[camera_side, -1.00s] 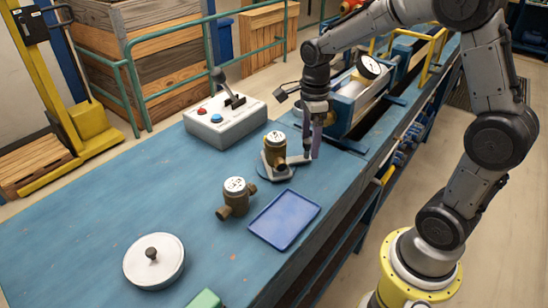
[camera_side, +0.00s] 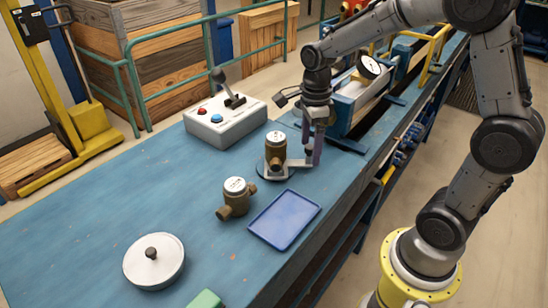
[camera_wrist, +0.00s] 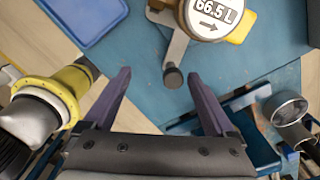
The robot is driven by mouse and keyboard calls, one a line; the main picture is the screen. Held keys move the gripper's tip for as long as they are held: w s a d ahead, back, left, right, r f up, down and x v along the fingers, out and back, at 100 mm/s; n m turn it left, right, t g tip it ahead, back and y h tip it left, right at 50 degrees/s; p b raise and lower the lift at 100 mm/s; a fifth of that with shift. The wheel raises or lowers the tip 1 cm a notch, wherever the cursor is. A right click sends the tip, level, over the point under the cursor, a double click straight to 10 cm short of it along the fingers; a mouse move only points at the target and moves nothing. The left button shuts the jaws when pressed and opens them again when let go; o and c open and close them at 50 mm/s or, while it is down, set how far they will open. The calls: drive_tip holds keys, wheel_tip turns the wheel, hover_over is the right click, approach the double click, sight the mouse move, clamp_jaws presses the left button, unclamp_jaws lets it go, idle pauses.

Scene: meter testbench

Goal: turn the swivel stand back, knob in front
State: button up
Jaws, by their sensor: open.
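The swivel stand (camera_side: 263,175) is a low round base on the blue bench, with a brass meter (camera_side: 276,150) upright on it. In the wrist view the meter's white face (camera_wrist: 208,14) reads 66.5 L above an arrow. A pale arm (camera_wrist: 176,46) of the stand ends in a dark knob (camera_wrist: 172,76). In the side view this arm points right, toward my gripper (camera_side: 314,157). My gripper is open, and in the wrist view its purple fingertips (camera_wrist: 159,74) lie either side of the knob. I cannot tell whether either finger touches it. The side view hides the knob behind the fingers.
A second brass meter (camera_side: 236,197) and a blue tray (camera_side: 285,220) stand in front of the swivel stand. A control box (camera_side: 226,120) with a lever is behind left. A dial gauge (camera_side: 369,66) rises behind right. A white lid (camera_side: 154,262) lies front left; the left bench is clear.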

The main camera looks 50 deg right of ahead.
drive_tip(key=shift+o, duration=0.3)
drive_tip(key=shift+r, duration=2.75)
